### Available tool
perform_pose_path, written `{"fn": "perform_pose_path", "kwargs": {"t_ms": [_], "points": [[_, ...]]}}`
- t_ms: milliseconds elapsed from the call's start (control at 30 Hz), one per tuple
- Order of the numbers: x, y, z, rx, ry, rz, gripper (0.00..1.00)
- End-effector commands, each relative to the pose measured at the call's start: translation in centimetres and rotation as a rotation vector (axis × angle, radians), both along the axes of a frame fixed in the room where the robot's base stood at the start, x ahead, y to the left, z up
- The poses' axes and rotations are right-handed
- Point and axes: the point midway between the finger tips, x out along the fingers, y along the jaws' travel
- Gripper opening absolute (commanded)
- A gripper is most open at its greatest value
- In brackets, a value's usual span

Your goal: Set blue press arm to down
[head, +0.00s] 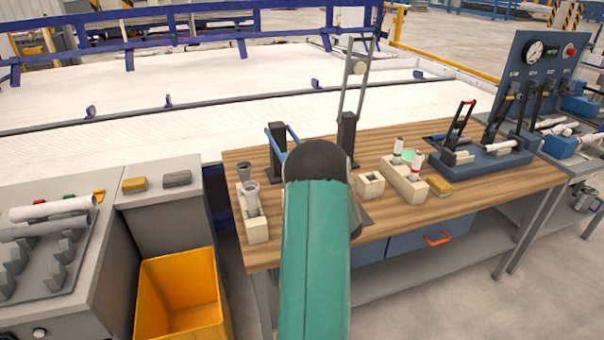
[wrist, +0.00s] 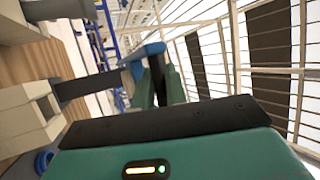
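The blue press arm (head: 275,138) is at a black post on the wooden workbench (head: 330,215), left of the middle in the head view. Its thin blue bars are raised at a slant, and my dark round arm joint hides part of them. In the wrist view, turned on its side, a dark post reaches toward a blue bar (wrist: 150,50). My gripper (wrist: 157,82) has its green fingers right at this bar. They look slightly apart with something dark between them; whether they grip the bar is unclear. In the head view my gripper is hidden.
A grey press arm (head: 355,85) stands upright behind my arm. Pale blocks with pipes (head: 404,180) and a blue fixture (head: 485,157) are to the right. A grey cup in a holder (head: 256,222) is at the left edge. A yellow bin (head: 180,295) stands left of the bench.

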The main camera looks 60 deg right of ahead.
Motion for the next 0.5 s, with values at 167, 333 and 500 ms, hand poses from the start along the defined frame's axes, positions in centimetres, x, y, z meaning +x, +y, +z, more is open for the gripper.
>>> {"fn": "perform_pose_path", "kwargs": {"t_ms": [167,333,500], "points": [[0.00,0.08,0.07,-0.002,0.000,-0.001,0.34],[-0.01,0.22,0.07,-0.001,-0.001,0.000,0.34],[-0.81,0.46,-0.34,-0.001,0.000,-0.001,0.34]]}}
